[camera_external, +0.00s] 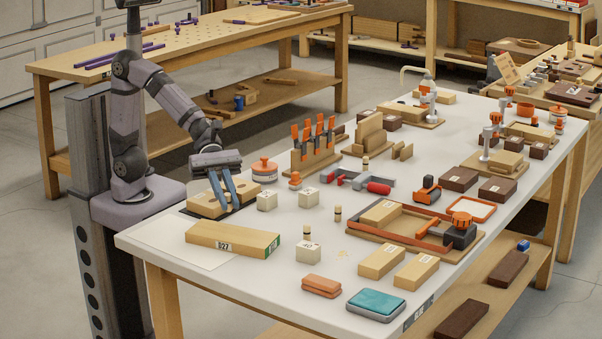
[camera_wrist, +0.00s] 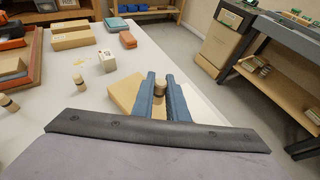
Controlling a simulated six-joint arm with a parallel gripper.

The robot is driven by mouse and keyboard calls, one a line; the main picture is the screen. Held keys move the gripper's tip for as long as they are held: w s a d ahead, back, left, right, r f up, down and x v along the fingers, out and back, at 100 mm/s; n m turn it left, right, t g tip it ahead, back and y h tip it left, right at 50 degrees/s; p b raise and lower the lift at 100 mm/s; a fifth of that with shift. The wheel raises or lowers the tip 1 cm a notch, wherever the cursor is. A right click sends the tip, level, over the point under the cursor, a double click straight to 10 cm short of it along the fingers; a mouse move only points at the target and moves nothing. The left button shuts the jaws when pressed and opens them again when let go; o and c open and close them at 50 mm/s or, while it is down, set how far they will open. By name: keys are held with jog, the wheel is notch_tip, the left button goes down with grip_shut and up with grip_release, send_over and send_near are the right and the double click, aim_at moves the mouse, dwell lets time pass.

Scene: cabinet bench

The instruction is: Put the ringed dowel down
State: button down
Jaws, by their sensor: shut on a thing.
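My gripper (camera_external: 224,205) points down over a pale wooden block with holes (camera_external: 246,187) on a dark base at the left of the bench. In the wrist view my gripper's blue fingers (camera_wrist: 160,77) are closed on a small wooden dowel with a dark ring (camera_wrist: 159,89). The held dowel is hidden by the fingers in the external view. I cannot tell whether its lower end touches anything. Similar ringed dowels stand upright on the white bench top: one near the middle (camera_external: 337,214), one nearer the front (camera_external: 306,233) and one farther back (camera_external: 365,165).
A long beam marked D27 (camera_external: 232,239) lies in front of my gripper. White cubes (camera_external: 267,200) stand to its right, and an orange-lidded jar (camera_external: 264,170) stands behind. A clamp tray (camera_external: 415,231) fills the middle right. Bare bench top (camera_external: 262,285) shows at the front.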

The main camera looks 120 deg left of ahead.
aim_at(229, 230)
jog(key=shift+f+b, duration=1)
jog(key=shift+f, duration=1.5)
jog(key=shift+f, duration=0.2)
jog(key=c, duration=1.7)
grip_release()
jog(key=shift+c, duration=0.2)
jog(key=shift+r, duration=0.2)
jog(key=shift+r, duration=0.15)
jog(key=p+v, duration=0.2)
jog(key=v, duration=0.9)
jog(key=shift+s+a, duration=0.25)
jog(key=shift+s, duration=0.1)
